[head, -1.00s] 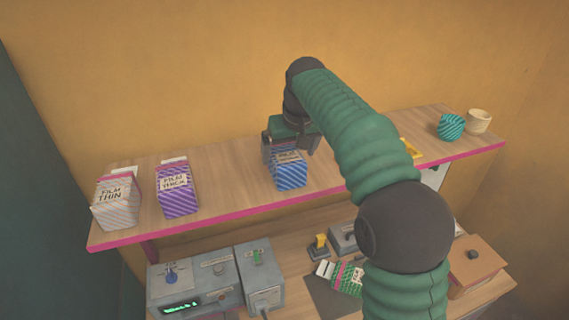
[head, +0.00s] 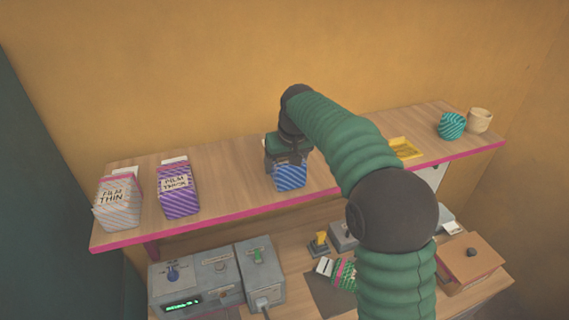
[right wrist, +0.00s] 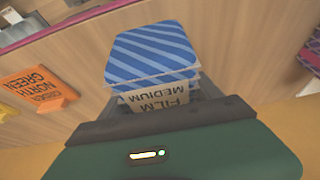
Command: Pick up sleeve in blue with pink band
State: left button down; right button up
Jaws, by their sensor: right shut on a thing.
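The blue diagonally striped sleeve (head: 290,178) stands near the middle of the upper shelf in the head view. In the right wrist view the sleeve (right wrist: 152,52) shows its striped face and a "FILM MEDIUM" label; I cannot make out a pink band. My right gripper (head: 286,160) reaches down from above and is shut on its upper part. The gripper hides the sleeve's top and most of its label in the head view. I cannot tell whether the sleeve is clear of the shelf. My left gripper is not in view.
Purple striped (head: 178,190) and pale striped (head: 117,205) sleeves stand to the left on the shelf (head: 235,190). A yellow tray (head: 404,148), teal cup (head: 451,126) and beige cup (head: 480,120) are to the right. Grey machines (head: 205,283) and a green sleeve (head: 343,273) sit below.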

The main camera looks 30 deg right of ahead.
jog(key=shift+s+d, duration=0.1)
jog(key=c, duration=0.5)
jog(key=shift+d, duration=0.15)
jog(key=shift+c, duration=0.5)
jog(key=shift+r, duration=0.15)
